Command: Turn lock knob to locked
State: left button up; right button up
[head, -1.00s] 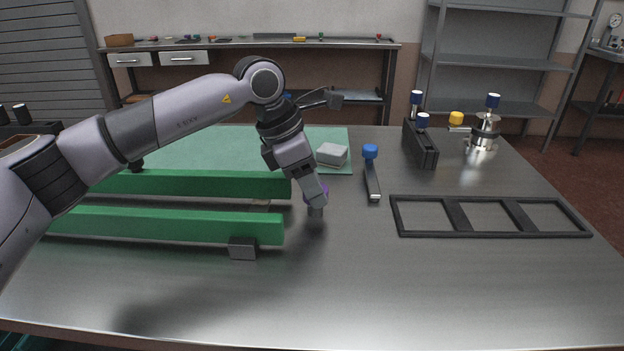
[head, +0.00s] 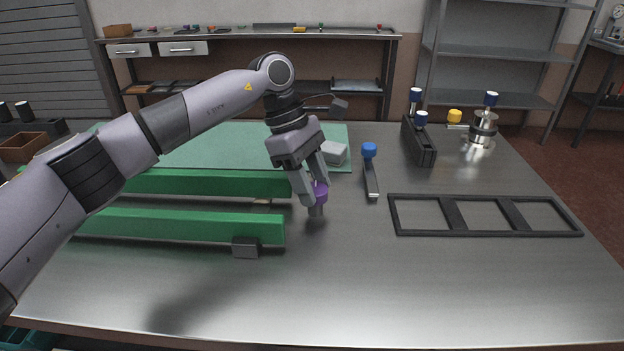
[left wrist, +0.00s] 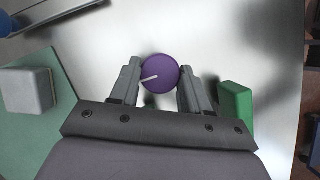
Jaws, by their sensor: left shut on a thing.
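The lock knob (head: 320,191) is a purple round cap on a short grey post, standing on the metal table just right of the green rails. In the left wrist view the knob (left wrist: 160,73) shows from above, with a white pointer line running from its middle toward the left and slightly down. My left gripper (head: 313,196) reaches down onto it. Its two fingers (left wrist: 158,80) lie on either side of the knob and are shut on it. My right gripper is not in view.
Two green rails (head: 190,228) lie left of the knob, close to the gripper. A grey-white block (head: 334,152) sits on the green mat (head: 220,145) behind. A blue-knobbed lever (head: 370,170), a black frame (head: 485,233) and a black holder (head: 420,140) stand to the right. The front table is clear.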

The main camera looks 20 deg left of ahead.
pick_arm(q)
jog(key=shift+r, duration=0.1)
dwell(0.4)
jog(key=o, duration=1.1)
jog(key=shift+c, duration=0.2)
jog(key=v, duration=0.7)
